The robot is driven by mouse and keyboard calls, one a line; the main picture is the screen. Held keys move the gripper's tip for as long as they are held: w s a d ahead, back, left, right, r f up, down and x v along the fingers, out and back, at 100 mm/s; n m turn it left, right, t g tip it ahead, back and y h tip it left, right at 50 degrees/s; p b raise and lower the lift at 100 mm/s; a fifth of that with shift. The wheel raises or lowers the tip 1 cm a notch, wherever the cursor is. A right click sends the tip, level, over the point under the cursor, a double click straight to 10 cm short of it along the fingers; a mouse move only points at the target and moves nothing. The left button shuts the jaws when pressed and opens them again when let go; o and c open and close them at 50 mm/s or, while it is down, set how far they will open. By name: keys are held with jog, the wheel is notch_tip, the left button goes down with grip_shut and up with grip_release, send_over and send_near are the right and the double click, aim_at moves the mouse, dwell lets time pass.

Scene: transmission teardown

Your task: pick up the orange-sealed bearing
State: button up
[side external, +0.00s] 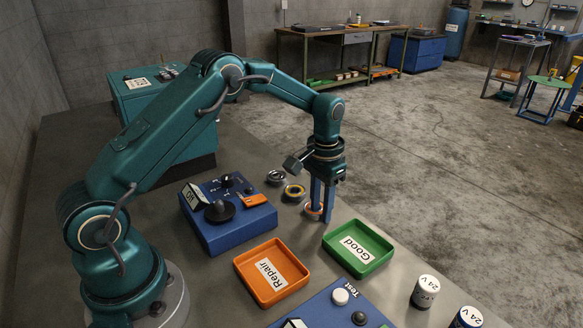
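The orange-sealed bearing (311,210) lies on the grey bench, at the near end of a short row of bearings. My gripper (321,211) points straight down over it, with its two blue fingers reaching to the bench level on either side of the bearing. The fingers hide part of the bearing. A gap shows between the fingers, but I cannot tell whether they touch the bearing. The bearing appears to be at bench height.
A yellow-sealed bearing (294,191) and a dark-sealed bearing (276,176) lie behind. A blue control box (228,233) stands to the left. An orange Repair tray (247,281) and a green Good tray (378,257) are in front. Two 24 V cylinders (425,291) (467,318) stand front right.

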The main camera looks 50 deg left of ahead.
grip_shut()
jog(key=shift+r, duration=0.6)
jog(key=r, duration=0.3)
jog(key=shift+s+a+r, duration=0.15)
jog(key=shift+a+r, duration=0.1)
jog(key=shift+a, duration=0.1)
jog(key=s+a+r, duration=0.5)
jog(key=a+r, duration=0.1)
jog(key=a, duration=0.3)
jog(key=s+d+r, duration=0.6)
jog(key=d, duration=0.4)
jog(key=shift+s+d+r, duration=0.15)
jog(key=shift+s+d, duration=0.05)
jog(key=shift+s, duration=0.2)
